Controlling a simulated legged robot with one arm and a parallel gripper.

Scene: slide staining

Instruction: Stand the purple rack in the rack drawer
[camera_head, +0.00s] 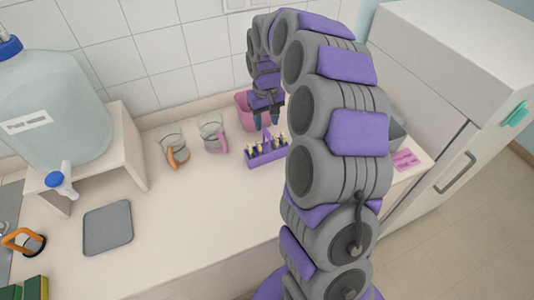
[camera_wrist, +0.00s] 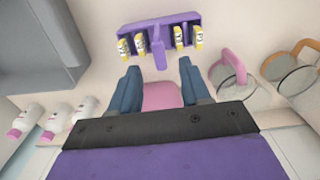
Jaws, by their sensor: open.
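The purple rack (camera_head: 266,152) stands on the counter in the head view, with several yellow-marked pieces in it. In the wrist view the rack (camera_wrist: 130,28) is at the top, with a purple handle (camera_wrist: 159,56) at its middle. My gripper (camera_head: 266,122) is above and just behind the rack in the head view. In the wrist view the two blue fingers of my gripper (camera_wrist: 157,70) are spread apart, roughly in line with the handle, with nothing held between them. I cannot pick out the rack drawer in either view.
Two glass beakers (camera_head: 172,145) (camera_head: 211,132) stand left of the rack. A pink container (camera_head: 242,112) is behind it. A grey box (camera_wrist: 40,38) and several white bottles (camera_wrist: 55,120) show in the wrist view. A white cabinet (camera_head: 455,70) stands right.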

